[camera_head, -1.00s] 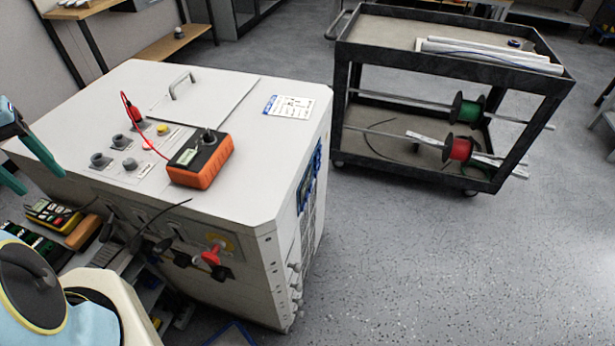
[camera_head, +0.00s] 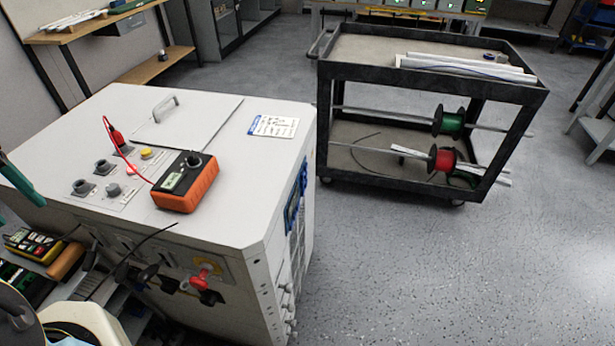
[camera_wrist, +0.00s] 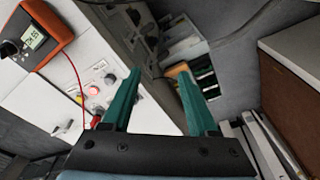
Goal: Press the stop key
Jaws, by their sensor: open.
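The white cabinet (camera_head: 225,195) carries a control panel (camera_head: 107,197) on its top, with a yellow button (camera_head: 146,153) and several grey knobs. In the wrist view the panel (camera_wrist: 101,70) shows a red, lit-looking round button (camera_wrist: 91,90) and a grey knob (camera_wrist: 110,78). The labels are too small to read, so I cannot tell which one is the stop key. My gripper (camera_wrist: 158,78) is open and empty, its teal fingers apart from the panel. In the head view only part of a finger shows at the left edge.
An orange multimeter (camera_head: 186,181) sits beside the panel, with a red lead (camera_head: 135,168) looping to it. A red knob (camera_head: 203,276) is on the cabinet's front. A black cart (camera_head: 425,181) with wire spools stands right. The floor (camera_head: 400,265) between is clear.

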